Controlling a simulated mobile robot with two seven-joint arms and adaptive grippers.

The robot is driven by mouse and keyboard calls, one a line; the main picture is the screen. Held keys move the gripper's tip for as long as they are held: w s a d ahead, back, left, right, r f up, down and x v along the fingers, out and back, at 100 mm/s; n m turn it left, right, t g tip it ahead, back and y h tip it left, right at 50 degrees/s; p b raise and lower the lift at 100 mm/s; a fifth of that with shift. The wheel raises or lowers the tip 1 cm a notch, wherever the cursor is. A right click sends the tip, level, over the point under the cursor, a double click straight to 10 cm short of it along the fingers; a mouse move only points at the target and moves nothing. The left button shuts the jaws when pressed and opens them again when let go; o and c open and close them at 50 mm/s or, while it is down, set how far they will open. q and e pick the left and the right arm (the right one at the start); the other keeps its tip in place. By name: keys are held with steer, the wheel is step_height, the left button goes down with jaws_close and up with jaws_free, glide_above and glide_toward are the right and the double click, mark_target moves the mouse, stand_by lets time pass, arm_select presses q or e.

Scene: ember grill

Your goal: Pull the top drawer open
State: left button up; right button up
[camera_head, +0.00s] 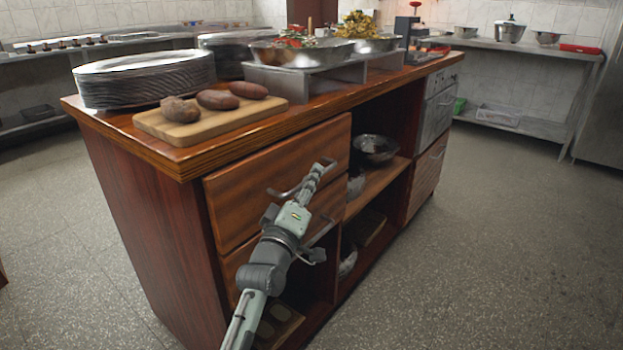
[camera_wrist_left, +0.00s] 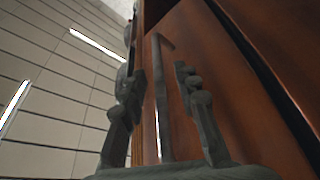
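The top drawer (camera_head: 240,197) is a wooden front just under the countertop at the near end of the island. It looks flush or nearly so. Its curved metal handle (camera_head: 283,192) is partly hidden by my left gripper (camera_head: 325,168), which is at the handle's right part. In the left wrist view my left gripper (camera_wrist_left: 157,75) has its two fingers apart, with the grey handle bar (camera_wrist_left: 161,100) standing between them. Gaps show on both sides of the bar, so the fingers do not appear clamped on it. My right gripper is not in view.
A second drawer (camera_head: 236,258) with its own handle (camera_head: 322,232) is directly below. Open shelves with bowls (camera_head: 375,147) are to the right. A cutting board (camera_head: 185,130) with several potatoes and plate stacks (camera_head: 145,82) stand on the countertop. The floor in front is clear.

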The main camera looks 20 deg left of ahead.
arm_select(q)
steer(key=shift+w, duration=0.4)
jaws_close()
